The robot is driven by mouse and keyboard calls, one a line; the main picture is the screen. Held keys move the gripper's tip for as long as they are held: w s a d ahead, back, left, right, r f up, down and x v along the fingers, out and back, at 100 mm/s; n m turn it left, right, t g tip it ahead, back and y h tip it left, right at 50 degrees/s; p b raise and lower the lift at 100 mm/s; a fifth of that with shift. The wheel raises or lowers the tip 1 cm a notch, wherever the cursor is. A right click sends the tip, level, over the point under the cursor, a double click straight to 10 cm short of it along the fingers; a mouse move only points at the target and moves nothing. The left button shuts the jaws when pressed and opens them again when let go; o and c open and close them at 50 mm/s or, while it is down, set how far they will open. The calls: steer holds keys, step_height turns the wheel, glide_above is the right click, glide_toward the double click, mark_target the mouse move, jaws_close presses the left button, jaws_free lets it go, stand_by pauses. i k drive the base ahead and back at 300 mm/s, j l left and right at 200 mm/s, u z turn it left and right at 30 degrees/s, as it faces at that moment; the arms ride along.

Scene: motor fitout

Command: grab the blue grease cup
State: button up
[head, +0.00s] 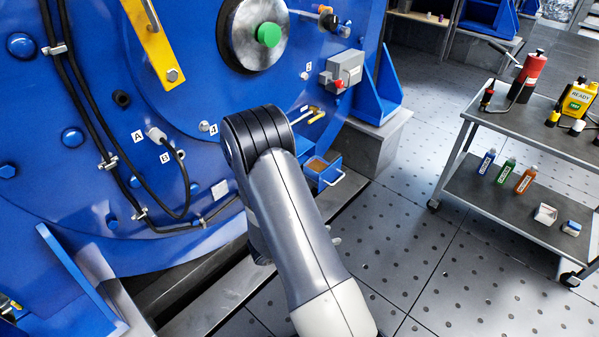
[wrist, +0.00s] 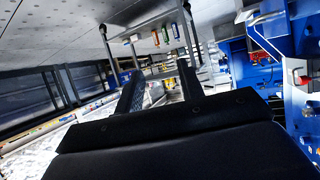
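No object is plainly a grease cup. A small open blue box (head: 322,172) with a pale handle and brown contents sits low on the blue motor housing, just right of my arm in the head view. It may be a drawer or the cup; I cannot tell. A small blue-and-white item (head: 571,228) lies on the cart's lower shelf, too small to identify. My gripper (wrist: 158,82) shows in the wrist view with its two dark fingers apart and nothing between them. In the head view it is hidden behind my arm.
A grey cart (head: 525,198) stands at the right, with blue, green and orange bottles (head: 506,172) on its lower shelf and a red canister (head: 529,75) on top. The motor housing (head: 75,185) fills the left. Perforated floor (head: 440,265) between is clear.

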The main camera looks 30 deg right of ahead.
mark_target(312, 167)
steer(key=i+l+u, duration=0.4)
steer(key=l, duration=0.3)
steer(key=i+l+u, duration=0.2)
steer(key=l, duration=0.25)
steer(key=i, duration=0.1)
